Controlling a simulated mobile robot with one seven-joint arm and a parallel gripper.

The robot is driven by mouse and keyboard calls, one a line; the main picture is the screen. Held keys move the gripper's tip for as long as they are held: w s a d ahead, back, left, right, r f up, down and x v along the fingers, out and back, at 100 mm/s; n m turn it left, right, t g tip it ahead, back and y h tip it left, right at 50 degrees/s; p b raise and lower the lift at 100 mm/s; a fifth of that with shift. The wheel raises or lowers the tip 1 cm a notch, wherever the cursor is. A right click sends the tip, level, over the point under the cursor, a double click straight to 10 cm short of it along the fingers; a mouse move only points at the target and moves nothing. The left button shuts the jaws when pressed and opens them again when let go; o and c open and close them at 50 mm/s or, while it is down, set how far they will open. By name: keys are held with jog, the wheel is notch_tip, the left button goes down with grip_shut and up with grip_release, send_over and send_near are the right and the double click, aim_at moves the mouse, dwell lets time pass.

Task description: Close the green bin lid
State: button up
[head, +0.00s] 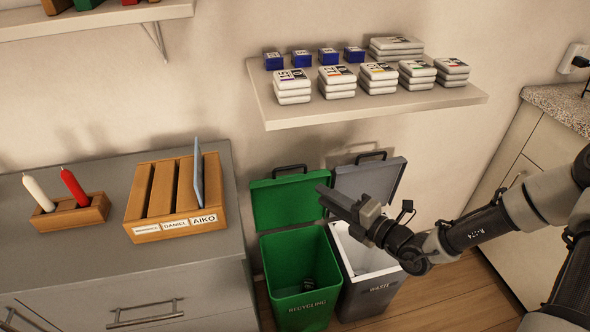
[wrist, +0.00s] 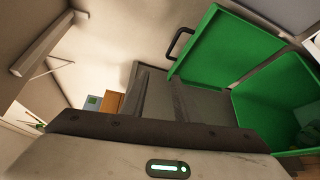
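The green bin (head: 300,275), marked "RECYCLING", stands on the floor beside the grey cabinet. Its green lid (head: 285,204) is raised and leans back near the wall, with a dark handle at its top edge. The bin's mouth is uncovered, with a few dark items inside. My gripper (head: 328,199) is in the air in front of the lid's right edge, over the gap between the two bins. In the wrist view, the fingers (wrist: 161,98) are apart with nothing between them. The lid (wrist: 235,45) and bin (wrist: 275,105) show to their right there.
A grey waste bin (head: 372,285) with its lid (head: 375,178) also raised stands right of the green bin. A wall shelf (head: 370,109) with several boxes hangs above both. The grey counter (head: 90,240) at left holds a wooden sorter (head: 165,205) and candles.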

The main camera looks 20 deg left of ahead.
aim_at(289, 168)
jog(key=shift+w+a+f+m+t+h+b, duration=0.2)
jog(key=shift+w+a+f+m+b, duration=0.55)
jog(key=shift+w+a, duration=1.35)
jog(key=shift+w+a+f+m+t+h+b, duration=0.2)
jog(key=shift+w+a+f+m+b, duration=0.6)
jog(key=shift+w+a, duration=1.3)
jog(key=shift+w+a+f+m+t+h+b, duration=0.1)
jog(key=shift+w+a+f+m+t+b, duration=0.45)
jog(key=shift+w+a, duration=1.55)
jog(key=shift+s+a+g+b, duration=0.25)
jog(key=shift+s+a+b, duration=0.1)
jog(key=shift+s, duration=0.05)
jog(key=shift+c, duration=0.4)
grip_shut()
